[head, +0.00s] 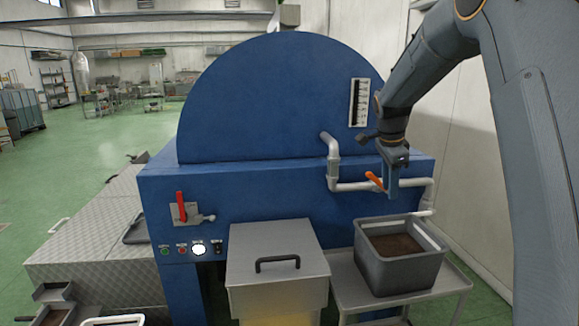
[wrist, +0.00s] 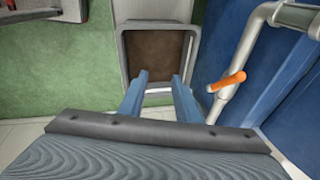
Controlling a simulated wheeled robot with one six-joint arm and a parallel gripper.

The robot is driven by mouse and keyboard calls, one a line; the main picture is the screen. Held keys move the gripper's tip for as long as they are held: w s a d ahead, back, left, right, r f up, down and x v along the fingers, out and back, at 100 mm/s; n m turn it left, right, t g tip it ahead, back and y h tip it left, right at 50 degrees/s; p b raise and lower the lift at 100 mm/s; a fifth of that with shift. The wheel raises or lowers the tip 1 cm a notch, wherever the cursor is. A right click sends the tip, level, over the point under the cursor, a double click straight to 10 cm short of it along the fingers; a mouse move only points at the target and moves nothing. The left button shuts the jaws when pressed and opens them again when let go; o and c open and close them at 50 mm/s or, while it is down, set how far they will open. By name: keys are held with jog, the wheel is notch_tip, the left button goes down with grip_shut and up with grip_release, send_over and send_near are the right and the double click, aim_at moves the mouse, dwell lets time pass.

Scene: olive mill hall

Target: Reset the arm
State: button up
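My arm reaches in from the right in the head view, with my gripper (head: 391,188) hanging down beside the pipe on the blue machine (head: 280,110). In the wrist view my gripper (wrist: 160,88) shows two blue fingers set apart with nothing between them. An orange valve handle (head: 375,181) is on the white pipe, next to my gripper. The handle also shows in the wrist view (wrist: 228,82), to the right of the fingers. A grey bin (head: 385,268) with brown material in it stands below my gripper.
The bin stands on a grey cart (head: 345,285). A lidded metal box (head: 278,275) with a black handle stands left of it. A red lever (head: 181,206) and several buttons are on the machine's front. Open green floor lies at the far left.

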jog(key=s+a+f+n+b, duration=0.1)
jog(key=s+a+f+n, duration=0.2)
jog(key=s, duration=0.7)
jog(key=s+a+f+n+y+b, duration=0.1)
jog(key=s+a+f+n, duration=0.2)
jog(key=s+f+n, duration=0.4)
jog(key=s+a+f+n+g+y+b, duration=0.1)
jog(key=s+a+f+n, duration=0.3)
jog(key=s, duration=1.1)
jog(key=shift+s+f+n+b, duration=0.25)
jog(key=shift+f+n+b, duration=0.5)
jog(key=shift+n, duration=1.05)
jog(key=shift+f, duration=0.2)
